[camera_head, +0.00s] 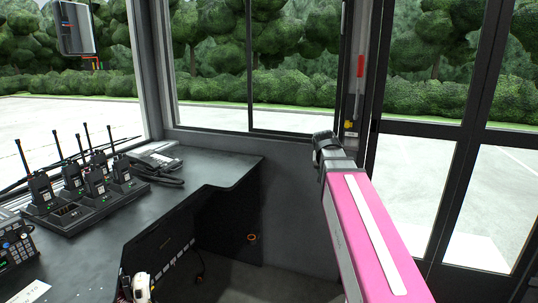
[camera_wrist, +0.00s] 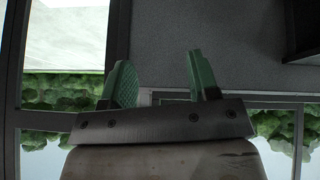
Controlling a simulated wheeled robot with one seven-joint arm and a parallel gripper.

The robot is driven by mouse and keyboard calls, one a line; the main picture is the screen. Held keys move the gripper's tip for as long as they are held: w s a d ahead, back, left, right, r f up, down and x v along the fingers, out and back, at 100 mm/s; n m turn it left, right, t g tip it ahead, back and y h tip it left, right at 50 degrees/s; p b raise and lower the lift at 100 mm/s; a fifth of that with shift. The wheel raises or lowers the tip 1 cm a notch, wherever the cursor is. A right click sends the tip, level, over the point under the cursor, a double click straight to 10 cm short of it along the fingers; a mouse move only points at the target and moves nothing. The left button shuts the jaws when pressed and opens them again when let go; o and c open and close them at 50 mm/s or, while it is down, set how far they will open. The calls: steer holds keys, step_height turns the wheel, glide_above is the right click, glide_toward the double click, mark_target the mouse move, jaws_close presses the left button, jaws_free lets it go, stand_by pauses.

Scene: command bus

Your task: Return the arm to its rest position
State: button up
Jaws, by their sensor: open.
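My gripper (camera_wrist: 162,80) shows in the wrist view with its two green fingertips apart. Nothing is between them; behind the gap is a plain grey wall surface. In the head view my pink arm (camera_head: 372,235) with a white stripe reaches up from the lower right. Its dark far end is in front of the grey wall under the window, near the corner beside the glass door. I cannot make out the fingers in the head view.
A dark desk (camera_head: 222,170) runs along the left and under the window. It bears several radios in a charging rack (camera_head: 92,208) and a desk phone (camera_head: 155,163). A glass door (camera_head: 480,170) stands right of my arm. The desk top's right part is bare.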

steer(key=s+a+f+g+y, duration=0.1)
steer(key=s+f+g, duration=0.1)
steer(key=s+f, duration=0.4)
steer(key=s+a+f+n+g+y, duration=0.1)
steer(key=s+f, duration=0.5)
steer(key=f, duration=0.9)
steer(key=s+a+f+n+g, duration=0.1)
steer(key=s+a+f+g, duration=0.1)
steer(key=s+f, duration=0.4)
step_height(320, 180, down, 5)
steer(key=shift+f+g+y, duration=0.1)
steer(key=shift+g+y, duration=0.3)
steer(key=shift+g, duration=0.2)
